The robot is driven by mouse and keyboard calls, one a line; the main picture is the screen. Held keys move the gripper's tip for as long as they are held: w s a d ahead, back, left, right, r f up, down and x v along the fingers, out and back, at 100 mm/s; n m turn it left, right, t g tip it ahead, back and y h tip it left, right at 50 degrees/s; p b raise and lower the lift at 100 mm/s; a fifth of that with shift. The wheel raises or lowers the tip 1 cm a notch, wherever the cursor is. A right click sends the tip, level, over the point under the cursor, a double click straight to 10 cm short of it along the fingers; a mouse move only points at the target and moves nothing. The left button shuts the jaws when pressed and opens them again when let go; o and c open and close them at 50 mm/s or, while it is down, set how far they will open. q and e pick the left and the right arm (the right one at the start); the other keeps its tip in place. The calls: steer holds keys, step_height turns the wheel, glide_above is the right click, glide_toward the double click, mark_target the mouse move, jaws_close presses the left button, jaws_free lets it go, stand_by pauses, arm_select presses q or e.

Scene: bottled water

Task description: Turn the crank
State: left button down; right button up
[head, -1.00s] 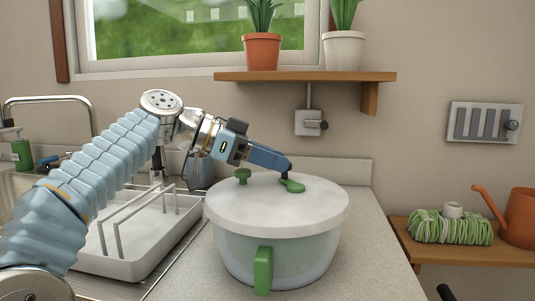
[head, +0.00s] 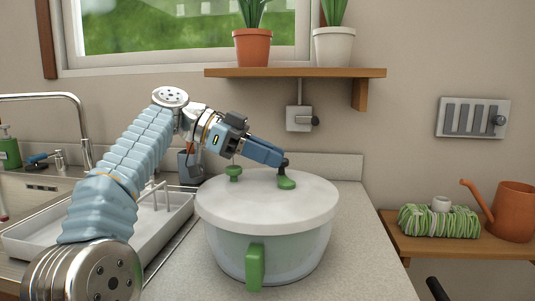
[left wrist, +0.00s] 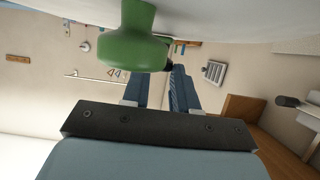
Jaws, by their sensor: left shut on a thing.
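A round pot-like spinner with a white lid (head: 250,205) and a pale clear bowl (head: 285,258) stands on the counter. On its lid are a green knob (head: 234,173) at the left and the green crank (head: 287,184) right of it, with a dark upright handle. My left gripper (head: 281,161) reaches in from the left above the lid, shut on the crank's dark handle. In the left wrist view a green knob (left wrist: 135,48) is close in front and partly hides the left gripper's (left wrist: 168,68) fingertips and the handle. My right gripper is not in view.
A white dish rack (head: 45,240) and the sink lie to the left. A shelf (head: 300,73) with two potted plants hangs above. A side table (head: 440,247) with a green-striped bundle and an orange watering can (head: 513,215) stands at right. Bare counter lies right of the bowl.

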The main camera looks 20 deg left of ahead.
arm_select(q)
steer(key=c, duration=0.9)
jaws_free()
steer(key=shift+o, duration=0.2)
